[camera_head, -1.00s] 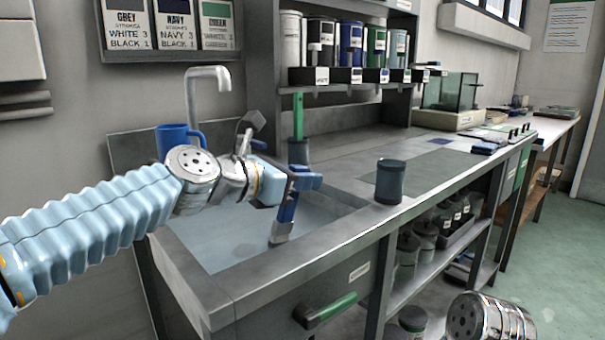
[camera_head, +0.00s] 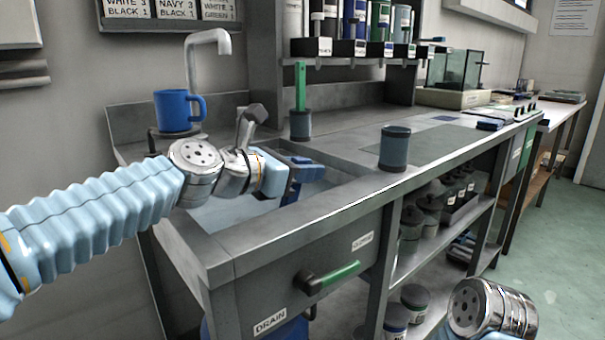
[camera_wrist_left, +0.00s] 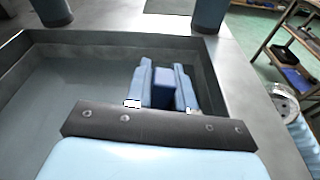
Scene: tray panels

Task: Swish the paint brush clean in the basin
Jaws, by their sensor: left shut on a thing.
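The grey basin (camera_head: 285,226) is sunk in the left end of the bench, with a pale blue-grey surface inside. My left gripper (camera_head: 303,172) is over the basin and low, about level with its rim. It is shut on the blue paint brush (camera_head: 291,193), which points down into the basin. The brush's lower end is hidden behind the front rim. In the left wrist view the brush's blue handle (camera_wrist_left: 163,88) sits between the two lighter blue fingers. My right gripper is out of view; only part of my right arm shows at the lower right.
A tap and a blue mug (camera_head: 178,110) stand at the basin's back. A dark cup (camera_head: 395,148) stands right of the basin, and a pot with a green-handled tool (camera_head: 300,124) behind it. A green-gripped drain lever (camera_head: 332,278) is on the front. The bench top farther right has clear room.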

